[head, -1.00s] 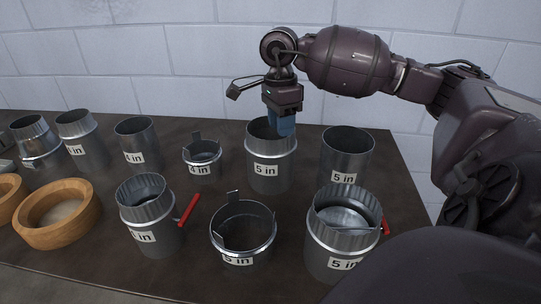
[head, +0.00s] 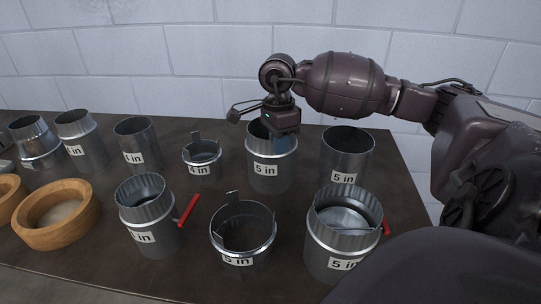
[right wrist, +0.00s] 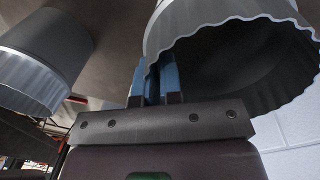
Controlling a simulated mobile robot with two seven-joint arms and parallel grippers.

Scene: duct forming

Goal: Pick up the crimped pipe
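A tall grey metal pipe (head: 270,172) with a crimped top rim and a "5 in" label stands upright at the back middle of the table. My right gripper (head: 285,143) points down at its rim. Its blue fingers are partly hidden by the pipe in the head view. In the right wrist view, the two blue fingers (right wrist: 155,82) are close together at the wavy rim of this pipe (right wrist: 190,22). One finger looks outside the wall and the other inside. I cannot tell whether they press on it. My left gripper is not in view.
A plain "5 in" pipe (head: 348,153) stands right of it, and a small "4 in" collar (head: 202,163) left. In front are a "5 in" collar (head: 243,236) and crimped pipes with red-handled tools (head: 189,209). A wooden ring (head: 62,232) lies at left.

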